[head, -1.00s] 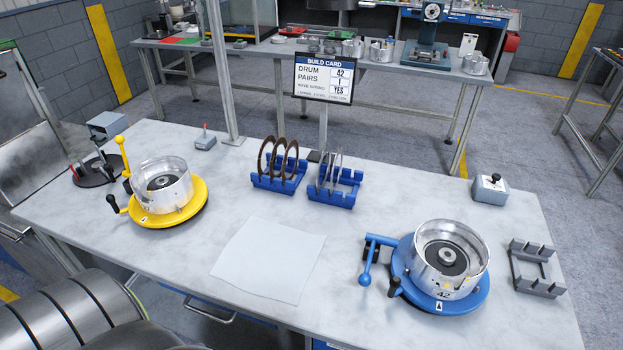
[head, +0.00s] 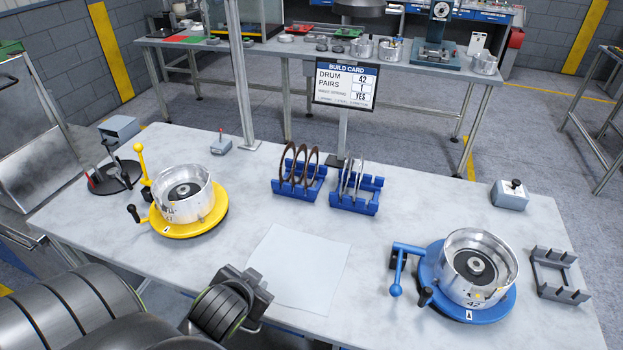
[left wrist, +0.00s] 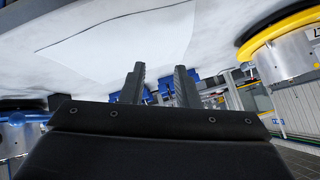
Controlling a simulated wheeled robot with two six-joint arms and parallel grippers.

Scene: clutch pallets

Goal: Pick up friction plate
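The friction plates are brown rings (head: 294,167), several of them, standing upright in the left blue rack (head: 312,194) at the middle back of the bench. Thinner grey steel plates (head: 351,178) stand in the blue rack to the right (head: 356,207). My left arm (head: 222,308) comes in low at the bench's front edge, well short of the racks. My left gripper (left wrist: 160,88) shows in the left wrist view with its two dark fingers apart and nothing between them. Blue rack parts appear beyond the fingers, partly hidden. My right gripper is out of view.
A silver drum on a yellow turntable (head: 217,218) stands left; a drum on a blue turntable (head: 499,306) stands right. A white sheet (head: 298,268) lies between them. A build card (head: 346,85) stands behind the racks. A grey stand (head: 566,291) is at far right.

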